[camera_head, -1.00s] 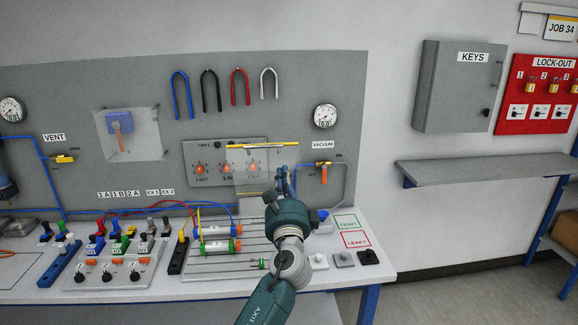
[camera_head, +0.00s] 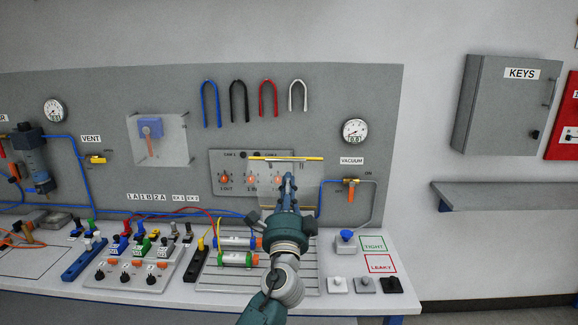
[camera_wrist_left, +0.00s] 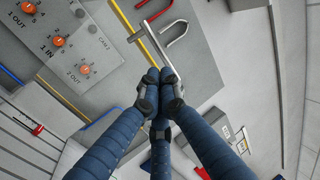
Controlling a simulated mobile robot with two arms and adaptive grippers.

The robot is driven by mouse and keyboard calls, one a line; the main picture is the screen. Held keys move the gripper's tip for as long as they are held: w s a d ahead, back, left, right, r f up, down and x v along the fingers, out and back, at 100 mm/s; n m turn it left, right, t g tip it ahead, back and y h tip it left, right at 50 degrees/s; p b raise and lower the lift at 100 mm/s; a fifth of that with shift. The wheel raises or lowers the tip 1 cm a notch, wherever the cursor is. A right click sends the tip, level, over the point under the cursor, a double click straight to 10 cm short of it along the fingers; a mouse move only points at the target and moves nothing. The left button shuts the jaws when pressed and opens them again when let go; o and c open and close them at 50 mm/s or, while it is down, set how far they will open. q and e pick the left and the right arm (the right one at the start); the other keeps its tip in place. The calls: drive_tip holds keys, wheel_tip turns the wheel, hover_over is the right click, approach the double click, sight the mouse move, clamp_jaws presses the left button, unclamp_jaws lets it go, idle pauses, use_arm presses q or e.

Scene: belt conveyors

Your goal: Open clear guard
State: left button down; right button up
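A clear guard (camera_head: 270,185) with a yellow top bar (camera_head: 285,158) covers part of a grey switch panel (camera_head: 222,164) with several orange knobs. My left gripper (camera_head: 288,177) is in front of this guard, just below the yellow bar. In the left wrist view, the blue fingers (camera_wrist_left: 158,76) are drawn together, tips at the end of a light grey bar. The yellow strip (camera_wrist_left: 142,48) runs beside them. Whether the guard's edge lies between the fingertips cannot be told. Another clear cover (camera_head: 172,152) stands over a blue and orange valve on the left. My right gripper is not visible.
Several U-shaped hooks (camera_head: 268,98) hang above. A gauge (camera_head: 355,130) is to the right. A shelf (camera_head: 500,196) stands further right.

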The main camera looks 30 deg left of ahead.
use_arm(q)
drive_tip(key=shift+p+x, duration=0.55)
drive_tip(key=shift+x, duration=1.45)
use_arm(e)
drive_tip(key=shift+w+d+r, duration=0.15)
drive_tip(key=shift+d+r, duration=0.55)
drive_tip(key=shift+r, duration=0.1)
